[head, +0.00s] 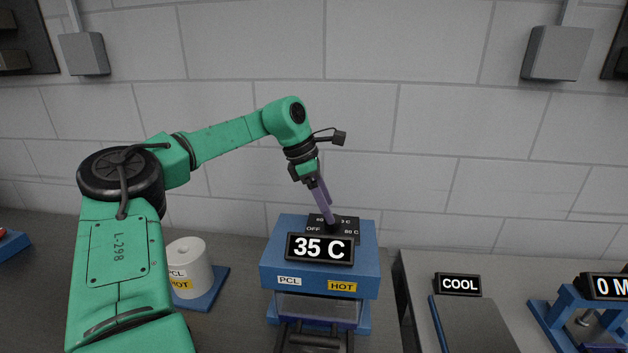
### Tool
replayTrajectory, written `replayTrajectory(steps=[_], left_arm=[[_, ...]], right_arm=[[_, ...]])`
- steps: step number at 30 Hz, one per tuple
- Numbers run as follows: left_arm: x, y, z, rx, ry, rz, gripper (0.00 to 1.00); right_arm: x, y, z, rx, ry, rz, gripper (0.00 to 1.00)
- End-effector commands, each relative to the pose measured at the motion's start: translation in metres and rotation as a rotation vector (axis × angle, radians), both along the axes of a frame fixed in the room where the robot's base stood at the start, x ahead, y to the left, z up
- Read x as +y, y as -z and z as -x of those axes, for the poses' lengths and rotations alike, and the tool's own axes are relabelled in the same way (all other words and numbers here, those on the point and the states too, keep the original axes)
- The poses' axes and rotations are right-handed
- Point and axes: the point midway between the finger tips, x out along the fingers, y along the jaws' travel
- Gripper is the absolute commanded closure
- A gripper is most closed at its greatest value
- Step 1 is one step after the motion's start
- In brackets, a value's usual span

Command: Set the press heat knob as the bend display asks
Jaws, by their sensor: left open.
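The blue press (271,262) stands on the bench in the middle of the head view, with "PCL" and "HOT" labels on its front. A black display (320,248) on it reads "35 C". Behind the display is the dark knob panel (346,226), with "OFF" and partly covered temperature marks. My left gripper (331,221) points down at this panel, its purple fingers over the knob area. The knob is hidden by the fingers and the display, so its setting and any contact cannot be told. My right gripper is not in view.
A white drum (189,266) labelled PCL and HOT stands on a blue base left of the press. To the right are a "COOL" sign (458,285), a grey plate (478,325) and a blue fixture (560,318) with a cut-off display. The grey wall is close behind.

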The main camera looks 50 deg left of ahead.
Motion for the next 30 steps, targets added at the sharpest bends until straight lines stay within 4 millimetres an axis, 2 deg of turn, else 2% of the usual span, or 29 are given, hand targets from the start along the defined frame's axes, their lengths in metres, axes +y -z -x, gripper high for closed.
replayTrajectory(steps=[1, 6, 9, 12, 30], left_arm=[[0.004, -0.01, 0.003, -0.006, -0.002, -0.004, 0.21], [0.016, -0.056, 0.017, -0.003, -0.003, -0.003, 0.21], [0.022, -0.078, 0.024, -0.001, -0.002, -0.002, 0.21], [0.025, -0.09, 0.028, 0.001, 0.0, -0.002, 0.21], [0.026, -0.094, 0.029, 0.0, 0.001, 0.0, 0.21]], right_arm=[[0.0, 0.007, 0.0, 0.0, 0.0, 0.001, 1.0], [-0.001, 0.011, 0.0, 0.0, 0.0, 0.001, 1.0], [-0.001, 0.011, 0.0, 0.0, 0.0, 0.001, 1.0], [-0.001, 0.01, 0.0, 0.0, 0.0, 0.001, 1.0], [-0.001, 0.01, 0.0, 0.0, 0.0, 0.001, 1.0]])
